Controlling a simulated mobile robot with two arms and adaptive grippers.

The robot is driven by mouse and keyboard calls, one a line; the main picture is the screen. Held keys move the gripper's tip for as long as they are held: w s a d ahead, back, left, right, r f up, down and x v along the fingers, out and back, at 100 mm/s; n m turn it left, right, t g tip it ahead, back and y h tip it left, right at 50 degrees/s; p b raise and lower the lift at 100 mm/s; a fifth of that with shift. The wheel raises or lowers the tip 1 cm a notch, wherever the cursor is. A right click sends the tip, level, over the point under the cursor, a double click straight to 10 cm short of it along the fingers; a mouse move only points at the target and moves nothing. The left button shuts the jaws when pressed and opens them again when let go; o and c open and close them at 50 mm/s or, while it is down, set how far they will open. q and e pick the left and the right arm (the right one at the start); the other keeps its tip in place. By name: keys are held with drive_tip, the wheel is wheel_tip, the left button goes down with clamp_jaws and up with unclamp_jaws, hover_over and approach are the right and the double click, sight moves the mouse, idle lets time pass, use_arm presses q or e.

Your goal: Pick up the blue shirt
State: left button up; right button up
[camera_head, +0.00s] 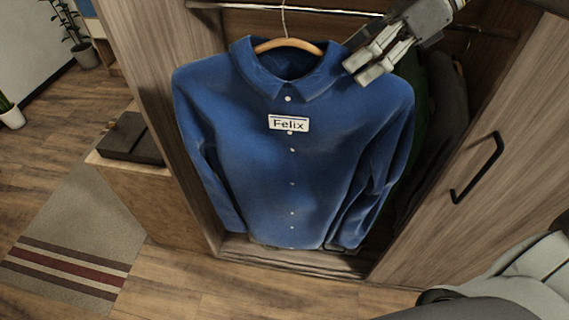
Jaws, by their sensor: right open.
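The blue shirt (250,175) hangs on a wooden hanger (288,45) from a metal rail (330,11) in an open wardrobe. It is buttoned and has a white label reading "Felix" (289,124) on its chest. My right gripper (362,72) comes in from the top right and is open. Its fingertips are at the shirt's right shoulder, beside the collar. I cannot tell whether they touch the cloth. My left gripper is not in view.
The wardrobe door (475,190) with a black handle (478,167) stands open at the right. Dark and green clothes (440,120) hang behind the shirt. A low wooden cabinet (150,195) with a dark box (130,138) is at the left. A striped rug (80,240) lies on the floor.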

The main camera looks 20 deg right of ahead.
sight(339, 76)
drive_tip(key=p+x, duration=0.2)
drive_tip(key=x, duration=0.1)
drive_tip(key=shift+s+a+f, duration=0.2)
drive_tip(key=shift+s+a, duration=0.15)
drive_tip(key=shift+w+a+f, duration=0.2)
drive_tip(key=shift+a+f, duration=0.1)
drive_tip(key=c, duration=0.6)
clamp_jaws()
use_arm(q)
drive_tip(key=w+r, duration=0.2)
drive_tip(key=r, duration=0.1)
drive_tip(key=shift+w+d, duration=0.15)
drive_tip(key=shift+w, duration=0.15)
